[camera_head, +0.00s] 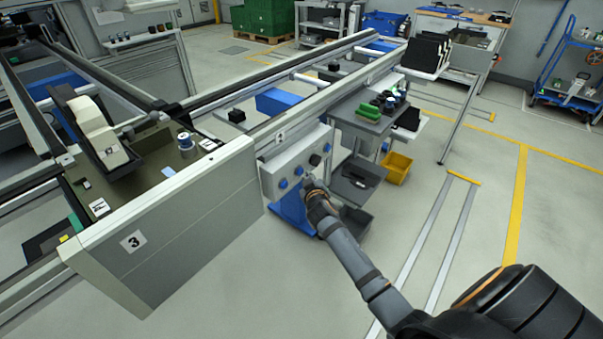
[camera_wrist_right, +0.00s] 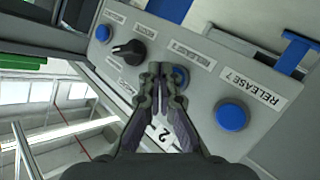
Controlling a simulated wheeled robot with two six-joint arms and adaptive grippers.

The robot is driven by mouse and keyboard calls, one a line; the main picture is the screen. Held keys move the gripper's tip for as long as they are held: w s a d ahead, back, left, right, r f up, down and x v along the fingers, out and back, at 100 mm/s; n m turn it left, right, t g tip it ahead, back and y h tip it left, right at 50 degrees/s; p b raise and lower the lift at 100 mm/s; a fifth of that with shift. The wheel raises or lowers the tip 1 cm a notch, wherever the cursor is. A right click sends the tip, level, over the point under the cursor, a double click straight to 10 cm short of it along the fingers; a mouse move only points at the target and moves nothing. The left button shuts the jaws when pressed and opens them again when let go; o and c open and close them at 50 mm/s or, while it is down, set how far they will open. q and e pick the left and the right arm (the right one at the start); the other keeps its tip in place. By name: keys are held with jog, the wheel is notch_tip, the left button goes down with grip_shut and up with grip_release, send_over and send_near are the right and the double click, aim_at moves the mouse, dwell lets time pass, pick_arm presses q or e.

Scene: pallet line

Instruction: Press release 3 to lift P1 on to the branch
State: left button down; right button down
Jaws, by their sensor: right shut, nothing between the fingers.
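A grey control box (camera_head: 290,168) stands at the near side of the line, with blue buttons and a black knob. My right gripper (camera_head: 307,183) is in front of the box face. In the right wrist view the gripper (camera_wrist_right: 160,68) is shut and empty, its tips over a blue button (camera_wrist_right: 181,77); I cannot tell whether they touch it. That button's label is too small to read surely. Another blue button (camera_wrist_right: 231,116) beside it has a RELEASE label. A dark pallet plate (camera_head: 150,178) bears parts near the panel marked 3 (camera_head: 133,241). P1 shows no readable mark. My left gripper is out of view.
A black knob (camera_wrist_right: 128,52) and a further blue button (camera_wrist_right: 102,33) sit on the same box face. A yellow bin (camera_head: 397,168) and a grey shelf trolley (camera_head: 368,120) stand behind and right of the box.

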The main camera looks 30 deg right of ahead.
jog(key=shift+w+a, duration=0.3)
jog(key=shift+w, duration=0.3)
dwell(1.1)
jog(key=shift+s, duration=0.1)
jog(key=shift+s+d, duration=0.35)
jog(key=shift+s, duration=0.35)
